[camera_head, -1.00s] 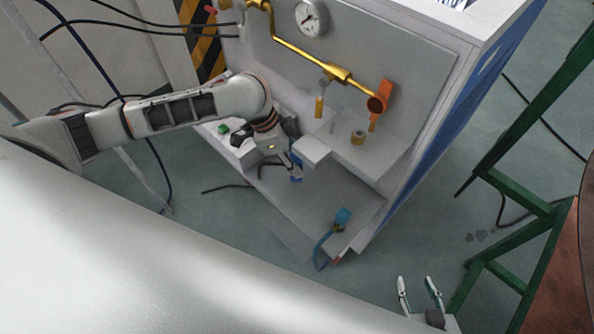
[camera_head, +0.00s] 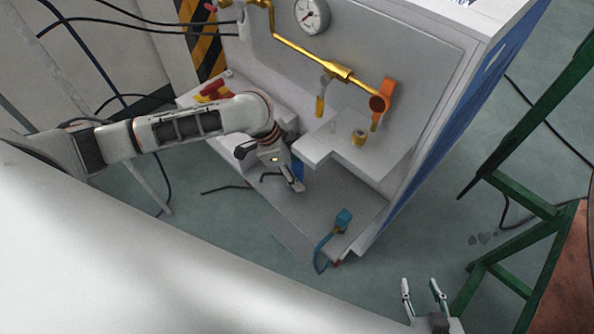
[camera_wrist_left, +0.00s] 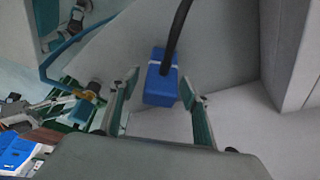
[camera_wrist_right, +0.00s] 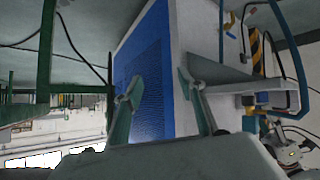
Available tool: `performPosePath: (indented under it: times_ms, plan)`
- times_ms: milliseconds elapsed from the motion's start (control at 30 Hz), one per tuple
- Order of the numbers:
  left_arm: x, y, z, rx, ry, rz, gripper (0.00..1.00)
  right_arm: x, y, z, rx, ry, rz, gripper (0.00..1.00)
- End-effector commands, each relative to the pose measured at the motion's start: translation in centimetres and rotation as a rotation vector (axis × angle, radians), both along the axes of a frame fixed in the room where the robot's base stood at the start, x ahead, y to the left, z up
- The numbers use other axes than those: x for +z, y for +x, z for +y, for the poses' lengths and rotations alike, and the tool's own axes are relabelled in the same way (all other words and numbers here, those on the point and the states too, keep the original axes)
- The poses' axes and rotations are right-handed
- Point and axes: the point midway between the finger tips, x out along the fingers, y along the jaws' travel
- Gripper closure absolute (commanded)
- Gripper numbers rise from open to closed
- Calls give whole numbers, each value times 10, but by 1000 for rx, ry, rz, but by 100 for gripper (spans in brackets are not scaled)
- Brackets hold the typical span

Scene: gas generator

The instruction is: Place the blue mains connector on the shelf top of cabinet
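The blue mains connector (camera_wrist_left: 160,87), a blue block with a black cable, is between the spread fingers of my left gripper (camera_wrist_left: 158,82) in the left wrist view. I cannot tell whether the fingers touch it. In the head view my left gripper (camera_head: 296,184) is low inside the cabinet's open bay and mostly hides the connector. The white cabinet (camera_head: 405,60) has a step-like shelf top (camera_head: 325,140) above and right of that gripper. My right gripper (camera_head: 424,292) is open and empty at the lower right, away from the cabinet; its spread fingers also show in the right wrist view (camera_wrist_right: 160,85).
A teal-blue connector (camera_head: 343,218) with a blue hose lies on the bay floor to the right. A brass fitting (camera_head: 358,138) stands on the ledge under an orange-handled yellow pipe (camera_head: 340,72). A red-and-yellow part (camera_head: 213,91) is at the left. A green frame (camera_head: 520,205) stands at right.

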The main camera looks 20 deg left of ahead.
Motion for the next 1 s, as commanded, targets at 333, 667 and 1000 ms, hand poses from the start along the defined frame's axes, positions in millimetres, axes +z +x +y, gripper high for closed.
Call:
performPosePath:
  times_ms: [333, 667, 1000]
  plan:
    - [12, 0, 4, 1, 1, -3, 53, -1, -2, 2, 2, 1, 7, 60]
    - [74, -9, 27, 0, 2, -5, 53, 17, -1, 6, -1, 21, -1, 60]
    - [112, -17, 42, 0, 0, -1, 53, 21, -5, 5, 0, 19, 10, 60]
